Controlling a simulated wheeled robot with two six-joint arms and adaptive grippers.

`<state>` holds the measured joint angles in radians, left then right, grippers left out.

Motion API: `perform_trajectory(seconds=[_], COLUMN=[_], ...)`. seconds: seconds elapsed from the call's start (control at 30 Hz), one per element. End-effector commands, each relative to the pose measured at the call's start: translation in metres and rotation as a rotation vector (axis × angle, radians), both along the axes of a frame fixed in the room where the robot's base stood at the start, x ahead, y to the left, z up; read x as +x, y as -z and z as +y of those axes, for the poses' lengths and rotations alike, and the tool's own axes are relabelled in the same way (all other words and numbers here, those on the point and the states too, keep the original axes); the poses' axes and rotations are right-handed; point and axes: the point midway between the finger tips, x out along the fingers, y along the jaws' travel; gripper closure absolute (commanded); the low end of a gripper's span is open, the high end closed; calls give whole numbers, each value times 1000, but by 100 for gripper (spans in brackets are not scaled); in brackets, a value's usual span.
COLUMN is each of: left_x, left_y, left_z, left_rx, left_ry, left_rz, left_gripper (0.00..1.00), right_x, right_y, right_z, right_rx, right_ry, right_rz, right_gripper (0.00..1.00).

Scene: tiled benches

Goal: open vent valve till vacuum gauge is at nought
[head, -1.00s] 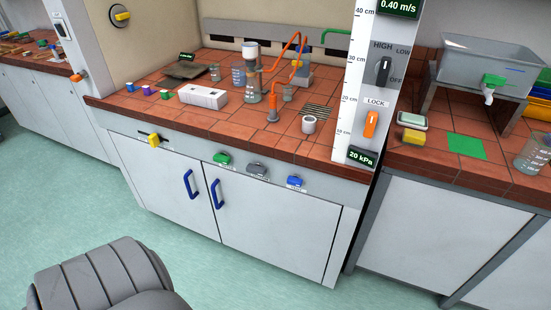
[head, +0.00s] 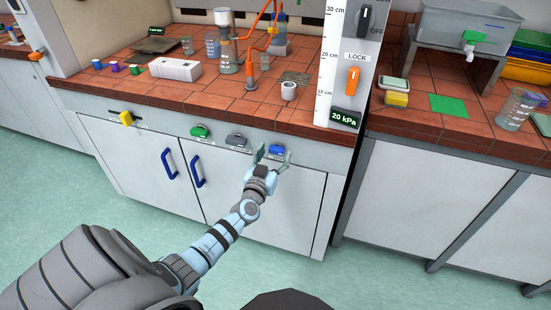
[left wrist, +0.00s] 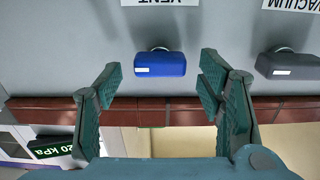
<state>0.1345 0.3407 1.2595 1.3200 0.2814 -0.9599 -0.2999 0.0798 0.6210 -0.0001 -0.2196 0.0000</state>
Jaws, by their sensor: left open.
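The vent valve is a blue handle (head: 277,150) on the bench's front panel. In the left wrist view the same blue handle (left wrist: 160,64) sits beside an upside-down VENT label (left wrist: 162,2). My left gripper (head: 270,159) is open and empty in front of the handle. In the left wrist view the fingers of my left gripper (left wrist: 161,70) stand apart on either side of the handle, with visible gaps; whether they reach its depth is unclear. The gauge display (head: 345,118) reads 20 kPa and shows upside down in the left wrist view (left wrist: 52,147). My right gripper is out of view.
A grey vacuum handle (head: 237,141) sits close to the left of the blue one, with a green handle (head: 200,131) and yellow lever (head: 126,118) further left. The bench's tiled edge (head: 250,118) juts above. Glassware with orange tubing stands on top.

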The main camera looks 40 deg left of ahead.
Motion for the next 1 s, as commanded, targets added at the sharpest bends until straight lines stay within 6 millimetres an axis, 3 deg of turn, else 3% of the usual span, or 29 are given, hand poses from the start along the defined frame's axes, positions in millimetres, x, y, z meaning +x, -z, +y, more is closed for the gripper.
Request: perform_trajectory(seconds=[0.1, 0.37, 0.7, 1.0], left_x=[11, 14, 14, 14], left_y=[1, -1, 0, 0], left_z=[4, 5, 4, 4], left_rx=[0, 0, 0, -32], left_ry=[-1, 0, 1, 1], left_rz=[-1, 1, 1, -10], left_gripper=[38, 38, 86, 86], right_x=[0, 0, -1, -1], right_y=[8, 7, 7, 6], right_z=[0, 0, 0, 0], right_rx=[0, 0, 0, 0], right_ry=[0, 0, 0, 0], right_rz=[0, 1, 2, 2], right_gripper=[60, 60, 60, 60])
